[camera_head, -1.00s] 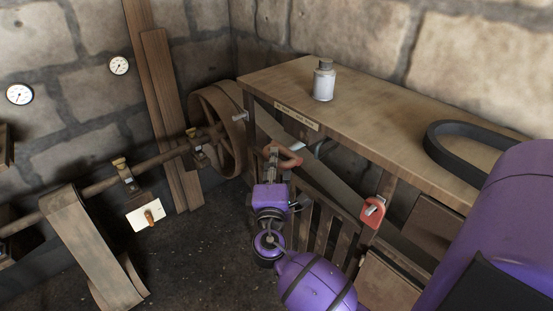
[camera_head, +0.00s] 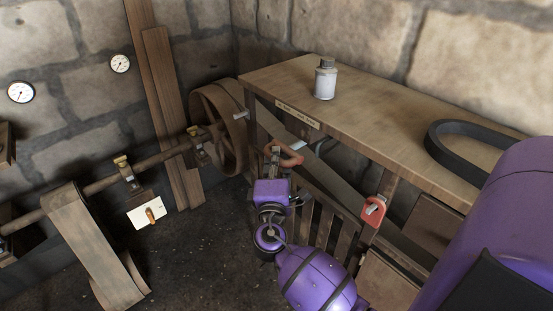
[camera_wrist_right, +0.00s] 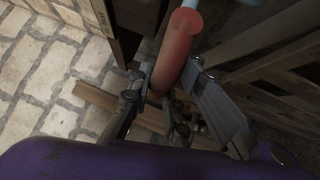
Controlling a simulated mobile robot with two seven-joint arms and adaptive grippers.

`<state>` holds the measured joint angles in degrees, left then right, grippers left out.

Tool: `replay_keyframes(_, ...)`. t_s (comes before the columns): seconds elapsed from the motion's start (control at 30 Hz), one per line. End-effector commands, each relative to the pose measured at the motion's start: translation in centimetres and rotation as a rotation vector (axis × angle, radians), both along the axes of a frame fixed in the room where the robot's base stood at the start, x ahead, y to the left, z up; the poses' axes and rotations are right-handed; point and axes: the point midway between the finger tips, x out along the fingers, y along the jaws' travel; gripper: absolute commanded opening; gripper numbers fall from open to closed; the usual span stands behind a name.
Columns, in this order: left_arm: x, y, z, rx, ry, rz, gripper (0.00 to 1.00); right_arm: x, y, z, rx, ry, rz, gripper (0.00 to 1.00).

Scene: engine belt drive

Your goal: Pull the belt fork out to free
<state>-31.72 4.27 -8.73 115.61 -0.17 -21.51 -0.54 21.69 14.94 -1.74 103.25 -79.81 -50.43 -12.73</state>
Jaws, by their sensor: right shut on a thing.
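The belt fork's red handle (camera_head: 291,158) shows beside the front edge of the bench, near the wooden pulley (camera_head: 218,128). A pale grey rod (camera_head: 300,145) shows just behind it. My right gripper (camera_head: 273,158) is at the handle. In the right wrist view the red handle (camera_wrist_right: 177,48) runs between the two fingers of my right gripper (camera_wrist_right: 178,95), which is shut on it. The fork's far end is hidden. My left gripper is not in view.
The wooden bench (camera_head: 290,84) carries a bottle (camera_head: 325,80) and a black belt loop (camera_head: 440,160). A slatted guard (camera_head: 325,215) stands beside my right arm. A red bracket (camera_head: 373,211) is on the bench leg. A shaft (camera_head: 95,188) runs at left. The floor between is clear.

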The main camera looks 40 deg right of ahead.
Motion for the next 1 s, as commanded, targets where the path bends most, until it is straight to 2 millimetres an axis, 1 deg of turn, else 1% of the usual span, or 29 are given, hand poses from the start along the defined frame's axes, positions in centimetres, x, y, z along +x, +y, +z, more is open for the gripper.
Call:
replay_keyframes(0.07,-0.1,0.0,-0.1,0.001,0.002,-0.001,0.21,0.0,0.4,0.0,-0.002,-0.001,0.001,0.0)
replay_keyframes(0.13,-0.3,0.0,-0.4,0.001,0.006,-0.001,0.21,-0.1,1.5,-0.1,0.0,-0.001,0.002,0.0)
replay_keyframes(0.27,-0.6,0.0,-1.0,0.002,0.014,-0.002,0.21,-0.3,4.8,-0.4,0.004,0.0,0.004,0.0)
replay_keyframes(0.3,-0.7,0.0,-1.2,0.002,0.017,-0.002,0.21,-0.4,5.8,-0.4,0.006,-0.001,0.004,0.0)
replay_keyframes(0.4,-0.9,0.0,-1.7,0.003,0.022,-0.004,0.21,-0.6,8.0,-0.4,0.005,-0.001,0.005,0.0)
replay_keyframes(0.5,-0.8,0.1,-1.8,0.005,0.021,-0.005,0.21,-0.7,9.4,-0.2,0.003,-0.001,0.003,0.0)
replay_keyframes(0.63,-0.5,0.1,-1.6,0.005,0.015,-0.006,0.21,-0.8,10.0,-0.1,0.001,-0.001,0.003,0.0)
replay_keyframes(0.87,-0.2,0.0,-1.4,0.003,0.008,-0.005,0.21,-0.7,10.1,-0.1,0.002,-0.002,0.005,0.0)
replay_keyframes(0.9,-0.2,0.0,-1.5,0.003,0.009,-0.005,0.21,-0.7,10.1,-0.1,0.002,-0.001,0.006,0.2)
replay_keyframes(1.0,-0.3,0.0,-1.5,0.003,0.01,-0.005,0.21,-0.7,10.1,-0.1,0.002,-0.001,0.005,0.33)
